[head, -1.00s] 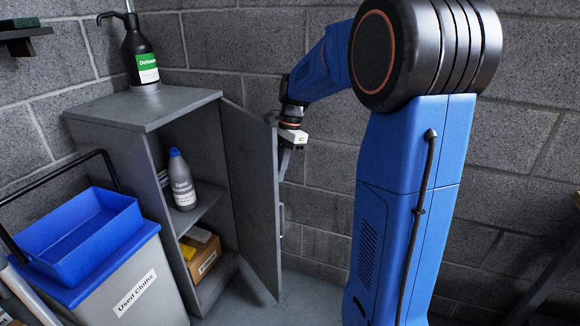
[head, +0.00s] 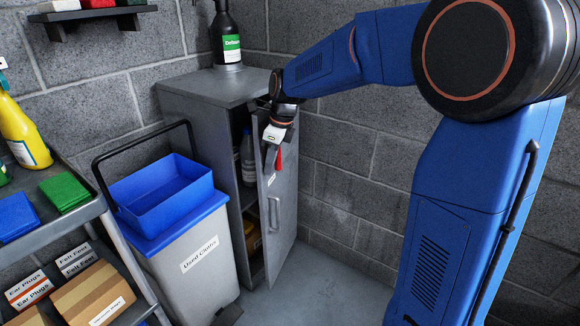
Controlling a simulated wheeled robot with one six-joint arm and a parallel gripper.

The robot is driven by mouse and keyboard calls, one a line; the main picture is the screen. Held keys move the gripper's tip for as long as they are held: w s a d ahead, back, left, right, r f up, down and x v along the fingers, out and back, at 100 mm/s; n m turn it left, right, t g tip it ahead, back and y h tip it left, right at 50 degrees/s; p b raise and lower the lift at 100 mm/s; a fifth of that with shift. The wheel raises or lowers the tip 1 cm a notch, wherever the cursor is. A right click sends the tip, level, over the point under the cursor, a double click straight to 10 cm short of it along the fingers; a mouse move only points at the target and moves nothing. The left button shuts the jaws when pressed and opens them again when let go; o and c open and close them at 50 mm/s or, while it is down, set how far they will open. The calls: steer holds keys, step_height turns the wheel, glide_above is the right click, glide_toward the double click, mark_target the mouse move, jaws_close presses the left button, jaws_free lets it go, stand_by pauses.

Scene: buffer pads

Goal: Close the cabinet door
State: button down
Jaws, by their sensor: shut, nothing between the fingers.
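The grey cabinet (head: 205,92) stands against the block wall. Its door (head: 284,205) is partly open, hinged on the right. Its outer face, with a bar handle (head: 273,214), now shows, and a dark gap remains at the left of its free edge. My gripper (head: 271,165) is shut and empty at the upper part of the door, by the free edge. It overlaps the door in the picture; I cannot tell whether it touches. A small red part shows beside its fingers. A grey bottle (head: 248,160) is partly visible inside the cabinet.
A used-cloths bin (head: 195,262) with a blue tray (head: 158,198) stands close at the cabinet's left front. A cart (head: 92,212) with cloths and boxes is at the far left. A black pump bottle (head: 227,40) stands on the cabinet. Floor before the door is clear.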

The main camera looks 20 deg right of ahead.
steer(key=shift+w+a, duration=0.8)
steer(key=shift+a, duration=0.2)
steer(key=shift+w+a, duration=0.8)
steer(key=shift+a, duration=0.2)
steer(key=shift+r, duration=0.1)
